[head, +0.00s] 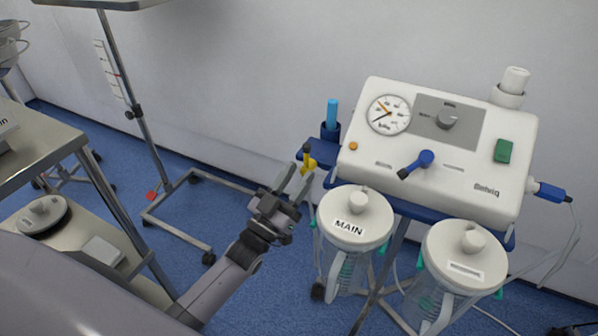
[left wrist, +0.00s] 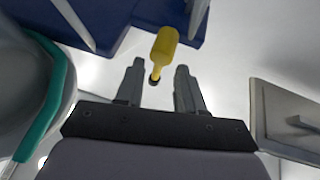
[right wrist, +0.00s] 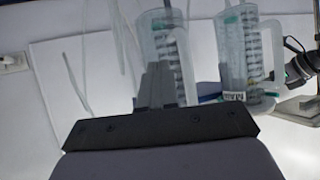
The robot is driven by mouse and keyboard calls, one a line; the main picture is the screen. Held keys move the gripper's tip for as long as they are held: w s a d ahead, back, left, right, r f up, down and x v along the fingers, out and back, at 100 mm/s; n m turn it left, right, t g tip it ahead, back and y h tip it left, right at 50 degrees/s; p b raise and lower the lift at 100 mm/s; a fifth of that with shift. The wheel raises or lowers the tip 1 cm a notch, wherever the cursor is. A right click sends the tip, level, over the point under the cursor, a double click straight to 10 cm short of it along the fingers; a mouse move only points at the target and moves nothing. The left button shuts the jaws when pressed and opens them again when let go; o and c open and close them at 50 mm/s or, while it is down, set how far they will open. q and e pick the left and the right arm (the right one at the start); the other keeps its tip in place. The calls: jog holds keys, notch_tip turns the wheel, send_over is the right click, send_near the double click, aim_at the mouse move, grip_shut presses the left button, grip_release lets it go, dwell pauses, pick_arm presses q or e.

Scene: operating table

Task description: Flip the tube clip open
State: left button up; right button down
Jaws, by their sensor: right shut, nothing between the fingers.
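The tube clip (head: 309,164) is a small yellow piece with a dark end, at the left side of the suction unit near its blue holder. It also shows in the left wrist view (left wrist: 164,44), its dark end pointing toward the gap between my fingers. My left gripper (head: 298,173) is open just left of and below the clip; the left wrist view shows the two fingers (left wrist: 160,75) apart with nothing held. Whether they touch the clip cannot be told. My right gripper (right wrist: 158,78) is shut and empty, seen only in the right wrist view.
The white suction unit (head: 440,150) has a gauge, a blue lever (head: 426,158) and a blue cylinder (head: 332,114) at its left. Two lidded canisters, one marked MAIN (head: 352,218), hang below, close to my left gripper. A metal stand (head: 145,120) and trolley (head: 45,165) stand left.

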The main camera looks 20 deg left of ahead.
pick_arm(q)
jog(key=v, duration=0.5)
jog(key=shift+s+a+f, duration=0.1)
jog(key=shift+s, duration=0.2)
pick_arm(e)
jog(key=shift+s+d+f, duration=0.2)
jog(key=shift+s+f, duration=0.05)
jog(key=shift+f, duration=0.05)
jog(key=shift+w+r, duration=0.1)
